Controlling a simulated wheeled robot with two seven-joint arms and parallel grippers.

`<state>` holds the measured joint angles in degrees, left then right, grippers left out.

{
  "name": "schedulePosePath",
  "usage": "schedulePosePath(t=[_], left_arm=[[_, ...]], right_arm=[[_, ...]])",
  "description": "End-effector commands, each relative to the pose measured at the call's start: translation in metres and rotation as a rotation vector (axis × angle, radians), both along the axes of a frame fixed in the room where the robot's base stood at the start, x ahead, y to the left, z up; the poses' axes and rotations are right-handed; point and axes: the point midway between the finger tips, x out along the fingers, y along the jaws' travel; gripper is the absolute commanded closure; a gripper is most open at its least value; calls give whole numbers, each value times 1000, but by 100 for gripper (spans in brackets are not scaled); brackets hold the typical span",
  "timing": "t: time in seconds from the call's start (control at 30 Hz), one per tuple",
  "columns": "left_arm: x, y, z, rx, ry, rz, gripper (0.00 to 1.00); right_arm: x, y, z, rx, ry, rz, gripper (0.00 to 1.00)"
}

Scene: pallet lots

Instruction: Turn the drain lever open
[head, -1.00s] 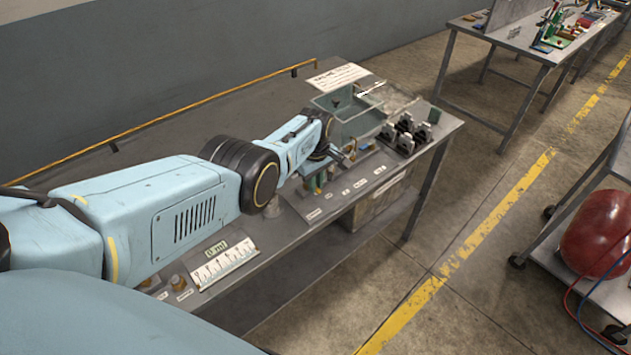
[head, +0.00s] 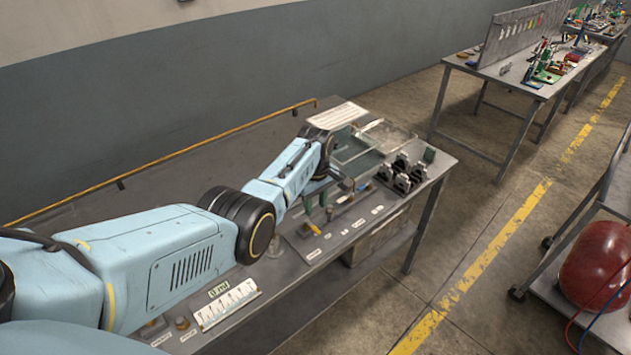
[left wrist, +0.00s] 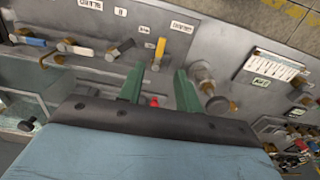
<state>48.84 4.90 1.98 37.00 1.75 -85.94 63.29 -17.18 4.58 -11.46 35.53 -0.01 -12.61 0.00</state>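My left gripper (head: 318,208) reaches over the labelled panel at the bench's front edge. In the left wrist view its two green fingers (left wrist: 158,82) are apart, with nothing held between them. A lever with a yellow handle (left wrist: 160,48) stands just beyond the fingertips, roughly in line with the gap. A dark-handled lever (left wrist: 124,47) is to its left, and a blue-handled one (left wrist: 33,42) is further left. The labels are too small to read, so I cannot tell which lever is the drain lever. My right gripper is not in view.
A clear tank (head: 362,152) stands behind the panel, with a white sign (head: 338,115) behind it. Several black clamps (head: 403,178) stand to its right. In the left wrist view, a round metal fitting (left wrist: 203,74) is right of the fingers. A red tank (head: 598,265) sits on a cart.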

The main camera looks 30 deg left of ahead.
Motion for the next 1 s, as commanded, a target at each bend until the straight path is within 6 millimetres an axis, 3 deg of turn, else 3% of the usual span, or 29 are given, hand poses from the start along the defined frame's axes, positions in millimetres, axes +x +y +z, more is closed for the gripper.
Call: schedulePosePath(t=[0.1, 0.33, 1.0], left_arm=[[0, 0, 23, 0, -2, 0, 66], [0, 0, 47, 0, 0, 0, 66], [-3, 0, 47, 3, -1, -12, 66]], right_arm=[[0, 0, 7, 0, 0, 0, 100], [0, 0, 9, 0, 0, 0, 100], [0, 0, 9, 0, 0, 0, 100]])
